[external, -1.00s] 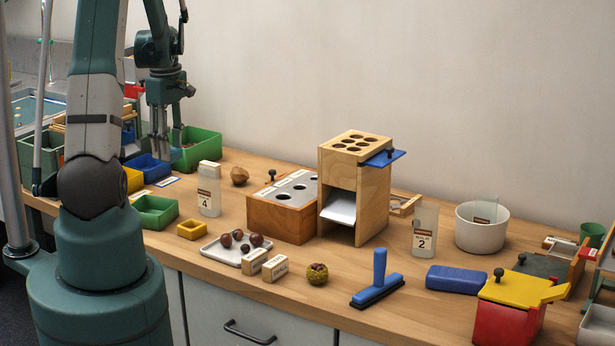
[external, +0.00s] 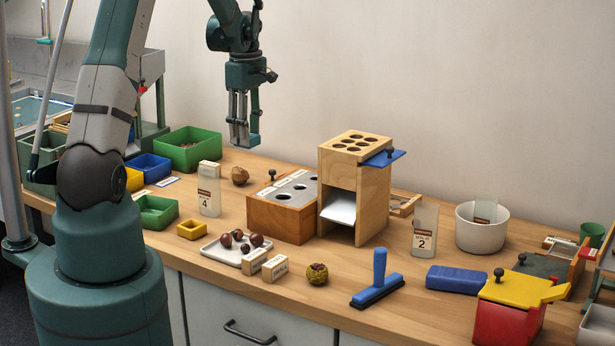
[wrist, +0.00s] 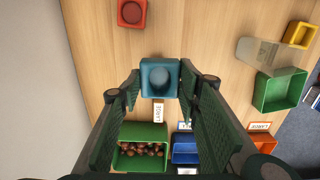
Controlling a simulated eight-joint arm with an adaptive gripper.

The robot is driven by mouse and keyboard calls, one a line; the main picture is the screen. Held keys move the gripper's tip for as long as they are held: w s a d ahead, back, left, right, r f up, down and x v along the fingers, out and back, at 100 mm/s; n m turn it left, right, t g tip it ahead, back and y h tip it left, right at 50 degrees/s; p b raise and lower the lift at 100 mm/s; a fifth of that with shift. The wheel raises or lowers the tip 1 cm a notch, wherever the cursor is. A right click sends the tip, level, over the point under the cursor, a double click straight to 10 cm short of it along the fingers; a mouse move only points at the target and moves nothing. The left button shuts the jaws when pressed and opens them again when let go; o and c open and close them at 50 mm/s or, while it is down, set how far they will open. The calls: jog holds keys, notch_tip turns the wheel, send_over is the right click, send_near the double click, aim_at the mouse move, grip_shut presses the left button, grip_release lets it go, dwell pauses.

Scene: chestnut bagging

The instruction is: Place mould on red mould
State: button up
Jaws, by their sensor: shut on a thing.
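My gripper (external: 242,118) hangs in the air above the back of the bench, to the right of the green bin. It is shut on a teal-blue square mould with a round hollow (wrist: 160,78), held between the fingertips in the wrist view. In the external view the held mould shows as a small dark teal block (external: 244,139) below the fingers. The red mould (wrist: 132,13) lies on the bench at the top of the wrist view, ahead and a little left of the held one. I cannot find the red mould in the external view.
A green bin of chestnuts (external: 188,150), a blue bin (external: 149,167) and a standing number 4 bag (external: 209,189) are near. A wooden box with a metal top (external: 283,217) and a taller wooden stand (external: 355,185) stand to the right. Bench around the red mould looks clear.

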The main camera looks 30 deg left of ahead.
jog(key=w+d, duration=0.6)
jog(key=d, duration=0.3)
jog(key=shift+r+p, duration=0.35)
jog(key=shift+r, duration=0.1)
jog(key=shift+f, duration=0.15)
jog(key=shift+f+b, duration=0.6)
jog(key=shift+f, duration=2.4)
jog(key=shift+f+b, duration=0.35)
jog(key=shift+f, duration=1.55)
jog(key=shift+f, duration=0.15)
jog(key=o, duration=0.9)
